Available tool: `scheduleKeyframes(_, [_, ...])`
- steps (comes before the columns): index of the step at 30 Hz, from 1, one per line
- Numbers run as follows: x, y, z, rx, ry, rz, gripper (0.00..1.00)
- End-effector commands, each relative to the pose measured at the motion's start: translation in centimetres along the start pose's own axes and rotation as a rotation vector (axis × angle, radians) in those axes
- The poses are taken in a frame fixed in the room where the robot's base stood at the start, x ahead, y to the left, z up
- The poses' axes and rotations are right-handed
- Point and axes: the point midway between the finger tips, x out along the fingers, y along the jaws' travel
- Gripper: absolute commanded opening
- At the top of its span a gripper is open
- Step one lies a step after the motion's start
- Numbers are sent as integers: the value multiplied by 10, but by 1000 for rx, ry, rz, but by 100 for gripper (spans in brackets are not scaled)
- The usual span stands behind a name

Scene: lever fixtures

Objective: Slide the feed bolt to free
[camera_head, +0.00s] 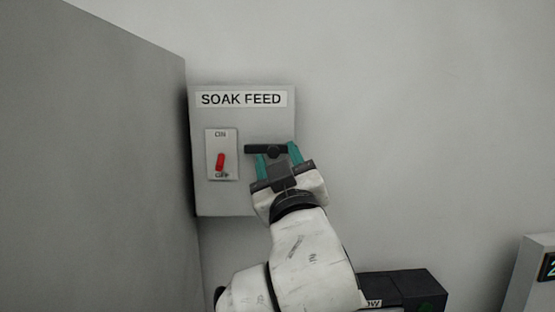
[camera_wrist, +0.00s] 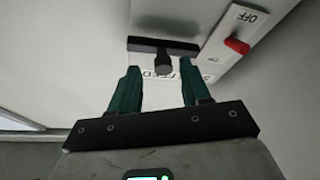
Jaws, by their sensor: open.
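The feed bolt is a dark horizontal bar (camera_head: 254,149) with a short knob, on the right half of a grey panel (camera_head: 222,200) labelled SOAK FEED. In the wrist view the bar (camera_wrist: 150,44) lies ahead of the fingers, and its knob (camera_wrist: 163,66) sticks out toward me. My gripper (camera_head: 278,152) is open, its teal fingers pointing at the panel. In the wrist view the knob appears between the two fingertips (camera_wrist: 159,70); I see no clear contact. The fingers hide part of the bolt in the head view. Any lettering by the bolt is hidden or unreadable.
A red toggle switch (camera_head: 220,162) on a white plate sits left of the bolt, its lever down toward OFF. A large grey partition (camera_head: 100,150) stands close on the panel's left. The wall right of the panel is bare. A box (camera_head: 530,270) with a display stands at lower right.

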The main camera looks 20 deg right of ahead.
Motion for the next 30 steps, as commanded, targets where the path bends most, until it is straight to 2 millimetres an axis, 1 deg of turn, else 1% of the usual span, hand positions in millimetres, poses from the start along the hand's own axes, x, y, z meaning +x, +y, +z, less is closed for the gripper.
scheduleKeyframes(1, [-11,-2,3,1,1,-1,47])
scheduleKeyframes(6, [-45,-2,3,1,2,-2,47])
scheduleKeyframes(9, [-63,-1,3,2,2,-1,47])
scheduleKeyframes(13, [-80,-1,2,0,0,0,47])
scheduleKeyframes(18, [-89,0,2,-1,-1,0,47])
scheduleKeyframes(30, [-90,1,1,-1,-1,0,47])
